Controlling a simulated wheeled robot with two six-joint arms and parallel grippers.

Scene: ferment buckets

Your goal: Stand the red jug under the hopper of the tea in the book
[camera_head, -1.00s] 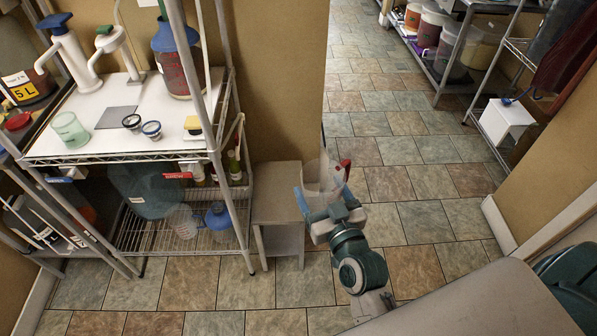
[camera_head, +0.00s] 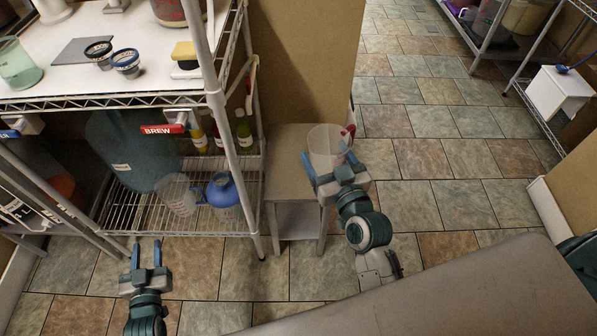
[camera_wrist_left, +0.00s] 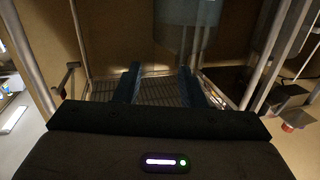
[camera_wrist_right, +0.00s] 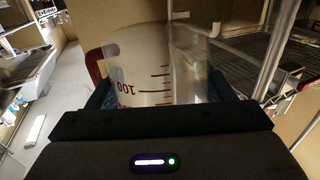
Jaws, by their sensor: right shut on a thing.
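The red jug (camera_head: 323,142) is a clear measuring jug with a red handle. It is upright in my right gripper (camera_head: 330,168), whose fingers are shut on it. In the right wrist view the jug (camera_wrist_right: 150,60) fills the space between the fingers, with red scale marks and the handle at left. It appears over the right side of a small grey stand; I cannot tell whether they touch. My left gripper (camera_head: 150,250) is open and empty, low in front of the wire rack. I cannot make out a book or a clear hopper.
The wire rack (camera_head: 120,100) holds a teal carboy (camera_head: 125,150) under a red BREW tag (camera_head: 163,129), another clear jug (camera_head: 178,194) and a blue-topped vessel (camera_head: 221,190). The small grey stand (camera_head: 288,165) is beside it. Tiled floor (camera_head: 440,160) is open to the right.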

